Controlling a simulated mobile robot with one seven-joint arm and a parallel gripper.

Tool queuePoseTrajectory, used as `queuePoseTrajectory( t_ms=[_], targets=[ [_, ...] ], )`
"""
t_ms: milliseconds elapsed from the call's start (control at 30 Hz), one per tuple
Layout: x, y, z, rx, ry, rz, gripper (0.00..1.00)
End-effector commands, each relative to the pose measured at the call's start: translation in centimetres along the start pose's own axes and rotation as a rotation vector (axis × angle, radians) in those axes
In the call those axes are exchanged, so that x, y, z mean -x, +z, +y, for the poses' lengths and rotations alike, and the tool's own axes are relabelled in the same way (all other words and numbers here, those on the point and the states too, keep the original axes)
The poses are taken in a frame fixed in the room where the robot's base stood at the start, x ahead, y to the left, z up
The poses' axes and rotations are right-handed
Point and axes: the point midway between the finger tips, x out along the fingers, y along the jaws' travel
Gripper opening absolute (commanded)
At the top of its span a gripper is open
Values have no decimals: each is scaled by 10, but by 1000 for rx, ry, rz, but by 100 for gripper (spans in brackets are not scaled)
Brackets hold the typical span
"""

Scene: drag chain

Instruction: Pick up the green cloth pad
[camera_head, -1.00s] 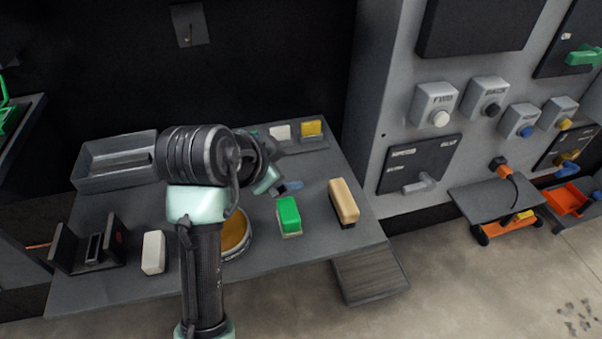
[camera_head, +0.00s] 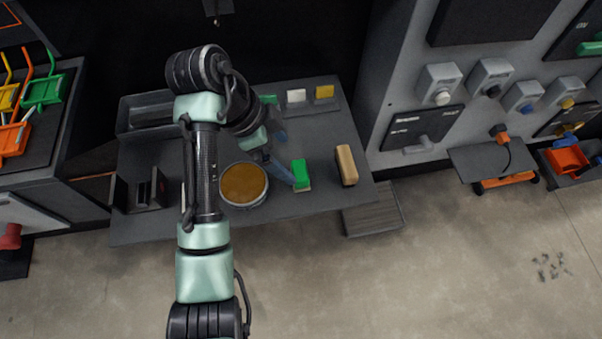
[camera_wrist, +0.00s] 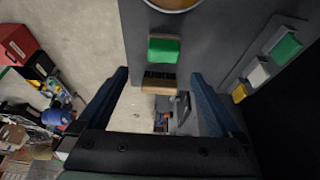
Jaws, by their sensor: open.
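A green block-shaped pad with a pale underside (camera_head: 301,174) lies near the front of the grey table, left of a tan brush (camera_head: 346,165). It also shows in the wrist view (camera_wrist: 163,50). A second green piece (camera_head: 268,99) sits in a row at the back, and shows in the wrist view (camera_wrist: 287,47); I cannot tell which is cloth. My gripper (camera_head: 287,156) is open and empty above the table, one blue finger overlapping the front green pad's left edge in the head view. In the wrist view the open jaws (camera_wrist: 160,75) point toward the brush's side.
White (camera_head: 296,96) and yellow (camera_head: 324,91) pieces share the back row. A round tan-filled bowl (camera_head: 243,184) stands left of the front pad. A grey tray (camera_head: 150,112) and dark holder (camera_head: 142,190) are at left. A switch panel stands right.

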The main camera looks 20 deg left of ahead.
Motion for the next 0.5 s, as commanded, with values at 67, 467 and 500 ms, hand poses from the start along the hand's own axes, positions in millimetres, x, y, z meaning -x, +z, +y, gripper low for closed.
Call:
queuePoseTrajectory(
  t_ms=[67,467,500],
  targets=[
    [-21,1,1,1,5,0,100],
    [-58,2,-2,2,3,-1,100],
    [-64,3,-3,2,3,-2,100]
  ],
)
